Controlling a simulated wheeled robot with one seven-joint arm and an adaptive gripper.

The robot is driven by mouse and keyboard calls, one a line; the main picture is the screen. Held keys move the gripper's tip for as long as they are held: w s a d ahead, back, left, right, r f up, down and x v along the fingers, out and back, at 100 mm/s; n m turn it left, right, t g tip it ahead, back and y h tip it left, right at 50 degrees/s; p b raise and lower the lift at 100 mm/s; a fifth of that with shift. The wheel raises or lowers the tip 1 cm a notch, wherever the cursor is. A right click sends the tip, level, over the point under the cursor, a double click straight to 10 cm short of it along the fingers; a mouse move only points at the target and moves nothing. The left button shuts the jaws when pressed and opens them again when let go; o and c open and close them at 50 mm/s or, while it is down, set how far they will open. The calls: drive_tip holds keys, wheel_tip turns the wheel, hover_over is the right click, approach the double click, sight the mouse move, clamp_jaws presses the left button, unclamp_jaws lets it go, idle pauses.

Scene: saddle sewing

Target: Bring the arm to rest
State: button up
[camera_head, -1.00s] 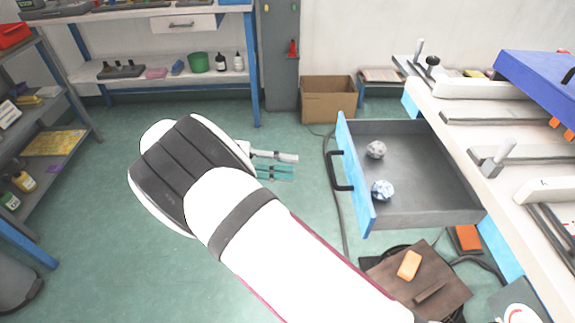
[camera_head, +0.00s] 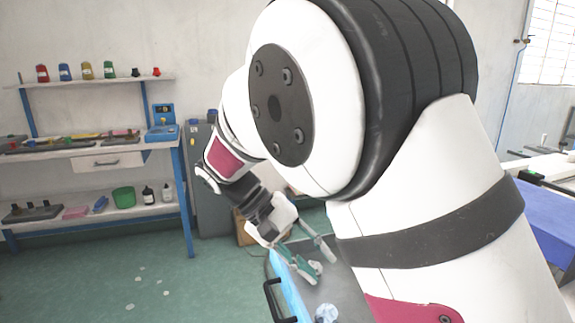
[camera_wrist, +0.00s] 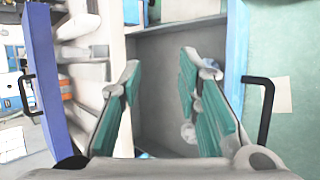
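My arm fills the middle and right of the head view. My gripper (camera_head: 308,255) hangs over the open drawer (camera_head: 340,285) with its fingers apart. In the wrist view, my gripper (camera_wrist: 165,65) shows two teal-padded fingers, spread wide with the grey drawer floor (camera_wrist: 158,100) between them and nothing held. A crumpled pale ball (camera_head: 326,313) lies in the drawer, and another pale ball (camera_head: 315,268) shows beside the fingers. In the wrist view, one ball (camera_wrist: 188,132) is partly behind the right finger and one (camera_wrist: 210,66) is near its tip. My arm hides much of the drawer and bench.
The drawer's blue front (camera_head: 287,285) with its black handle (camera_head: 274,302) stands out from the bench. A cardboard box (camera_head: 244,232) is behind my gripper. A shelf bench (camera_head: 100,160) stands at the back left.

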drive_tip(key=s+d+r+m+y, duration=0.1)
drive_tip(key=s+d+r+y, duration=0.55)
drive_tip(key=s+d, duration=0.6)
drive_tip(key=s+d+f+t+y, duration=0.2)
drive_tip(key=s+t+y, duration=0.1)
drive_tip(key=s, duration=1.3)
wheel_tip(320, 180, up, 17)
drive_tip(key=t+p, duration=0.3)
drive_tip(key=p, duration=1.3)
drive_tip(key=shift+m, duration=0.3)
